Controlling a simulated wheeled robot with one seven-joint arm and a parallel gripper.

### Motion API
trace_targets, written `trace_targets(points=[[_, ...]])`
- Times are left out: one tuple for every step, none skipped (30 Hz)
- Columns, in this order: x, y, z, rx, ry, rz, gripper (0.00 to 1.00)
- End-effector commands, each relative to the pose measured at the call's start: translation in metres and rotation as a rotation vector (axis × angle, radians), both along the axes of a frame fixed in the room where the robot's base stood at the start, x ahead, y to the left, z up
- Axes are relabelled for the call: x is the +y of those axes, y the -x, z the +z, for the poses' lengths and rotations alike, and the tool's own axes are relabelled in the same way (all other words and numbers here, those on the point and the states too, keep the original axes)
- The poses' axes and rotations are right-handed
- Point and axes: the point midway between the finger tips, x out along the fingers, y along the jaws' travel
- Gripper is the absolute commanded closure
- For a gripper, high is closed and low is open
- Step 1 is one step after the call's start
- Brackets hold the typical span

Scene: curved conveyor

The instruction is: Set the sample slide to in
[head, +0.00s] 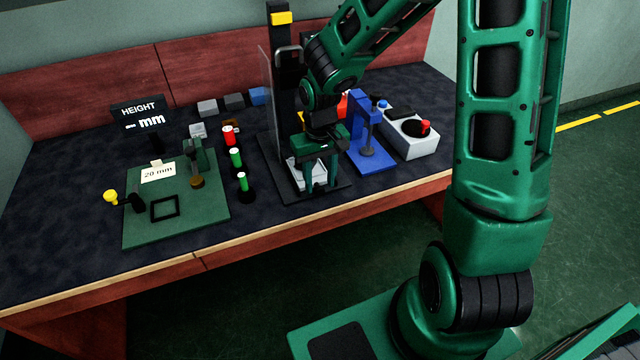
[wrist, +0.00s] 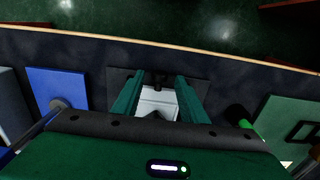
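The sample slide appears to be the pale grey block (head: 297,179) low on the black stand (head: 284,120), which has a tall column and a clear panel. In the wrist view the pale block (wrist: 158,101) shows between my fingers, with a small dark handle-like part (wrist: 161,77) at its far end. My gripper (head: 320,188) points down over the stand's base. In the wrist view its two green fingers (wrist: 160,82) are spread, with the dark part between them and gaps visible beside it. Whether the fingers touch the pale block's sides cannot be told.
A blue press (head: 367,157) and a grey box with a red knob (head: 411,139) stand to the right. Red and green capped posts (head: 236,157) stand to the left, beside a green plate (head: 200,209) with a "20 mm" card and a HEIGHT display (head: 140,112). The front table edge is clear.

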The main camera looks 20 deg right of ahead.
Motion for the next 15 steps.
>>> trace_targets(points=[[0.000,0.001,-0.006,0.004,-0.001,0.000,0.61],[0.000,0.000,-0.009,0.003,0.000,0.000,0.61],[0.000,0.000,-0.012,0.001,0.000,0.000,0.61],[0.000,0.000,-0.014,0.002,0.000,0.000,0.61],[0.000,0.000,-0.016,0.002,0.000,0.000,0.61],[0.000,0.000,-0.017,0.001,0.000,0.000,0.61],[0.000,0.000,-0.018,0.001,0.000,0.000,0.61],[0.000,0.000,-0.019,0.000,0.000,0.000,0.61],[0.000,0.000,-0.020,-0.001,0.000,0.000,0.61],[0.000,0.000,-0.020,-0.001,0.000,0.000,0.61],[0.000,0.000,-0.020,-0.001,0.000,0.000,0.61],[0.000,0.000,-0.020,-0.001,0.000,0.000,0.61],[0.000,0.000,-0.020,-0.001,0.000,0.000,0.61],[0.000,0.000,-0.020,-0.001,0.000,0.000,0.61],[0.000,0.000,-0.020,-0.001,0.001,0.000,0.61]])
